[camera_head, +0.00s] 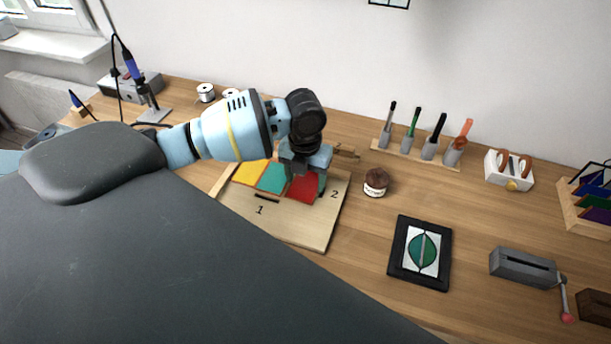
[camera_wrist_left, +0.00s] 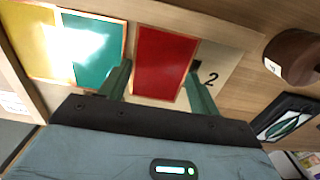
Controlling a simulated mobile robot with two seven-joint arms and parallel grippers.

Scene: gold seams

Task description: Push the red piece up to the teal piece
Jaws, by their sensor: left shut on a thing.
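The red piece (camera_head: 301,191) lies flat on the pale wooden board (camera_head: 310,228), between the teal piece and the printed number 2. The teal piece (camera_head: 271,179) lies to its left, beside a yellow piece (camera_head: 249,172). My left gripper (camera_head: 306,178) is over the red piece and partly hides it. In the left wrist view the fingers stand on both sides of the red piece (camera_wrist_left: 164,62), shut on it. The left finger is in the narrow gap towards the teal piece (camera_wrist_left: 98,50), and the red and teal pieces are apart. My right gripper is not in view.
A brown jar (camera_head: 376,183) stands just right of the board. A black-framed panel (camera_head: 420,253) and a grey crank device (camera_head: 523,268) lie further right. A tool rack (camera_head: 415,154) stands near the wall. Bare table lies between them.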

